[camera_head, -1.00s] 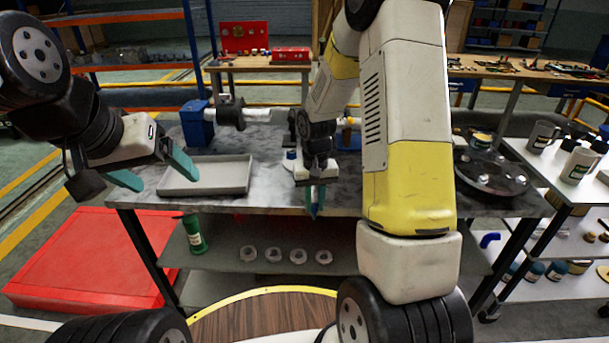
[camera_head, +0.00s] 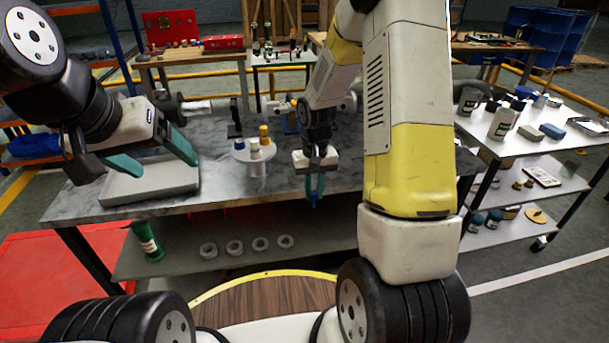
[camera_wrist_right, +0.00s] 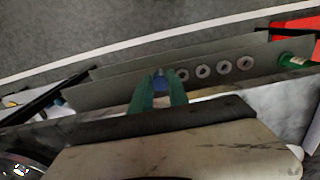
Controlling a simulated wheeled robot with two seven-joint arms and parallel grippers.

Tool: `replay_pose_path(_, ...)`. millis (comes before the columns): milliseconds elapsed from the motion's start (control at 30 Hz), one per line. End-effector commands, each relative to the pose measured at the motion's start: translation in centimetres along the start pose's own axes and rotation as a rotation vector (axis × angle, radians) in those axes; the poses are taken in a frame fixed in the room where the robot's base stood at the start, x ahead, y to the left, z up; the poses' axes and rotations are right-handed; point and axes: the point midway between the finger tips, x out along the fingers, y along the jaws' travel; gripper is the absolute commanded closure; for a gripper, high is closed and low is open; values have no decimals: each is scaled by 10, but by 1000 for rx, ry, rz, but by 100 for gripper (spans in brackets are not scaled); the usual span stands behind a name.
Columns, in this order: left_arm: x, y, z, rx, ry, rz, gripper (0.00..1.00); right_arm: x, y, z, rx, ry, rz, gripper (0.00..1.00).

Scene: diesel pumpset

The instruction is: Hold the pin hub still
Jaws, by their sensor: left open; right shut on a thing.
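A white round stand (camera_head: 250,155) with yellow, white and blue pegs on top stands on the metal bench. It may be the pin hub, but I cannot be sure. My right gripper (camera_head: 314,198) is to the right of this stand, apart from it, pointing down at the bench's front edge. In the right wrist view its green fingers (camera_wrist_right: 160,88) are shut on a small blue thing (camera_wrist_right: 160,80), mostly hidden between them. My left gripper (camera_head: 168,163) is open and empty, in front of the grey tray as seen from the head.
The grey tray (camera_head: 125,192) lies at the bench's left. Several metal rings (camera_head: 234,248) and a green bottle (camera_head: 147,241) are on the lower shelf. A white trolley (camera_head: 488,140) with cups stands right. A red platform (camera_head: 40,270) is on the floor at left.

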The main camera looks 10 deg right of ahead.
Motion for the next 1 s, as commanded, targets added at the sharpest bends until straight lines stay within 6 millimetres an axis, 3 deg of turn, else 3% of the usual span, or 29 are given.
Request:
replay_pose_path(167,0,0,0,0,0,0,21,-8,-5,-29,-13,4,-1,100)
replay_pose_path(400,0,0,0,0,0,0,21,-45,-29,-114,-51,6,-2,100)
replay_pose_path(600,0,0,0,0,0,0,21,-86,-53,-174,-65,4,-2,100)
replay_pose_path(800,0,0,0,0,0,0,21,-127,-75,-213,-59,3,-3,100)
replay_pose_path(1000,0,0,0,0,0,0,21,-161,-93,-231,-46,3,-2,100)
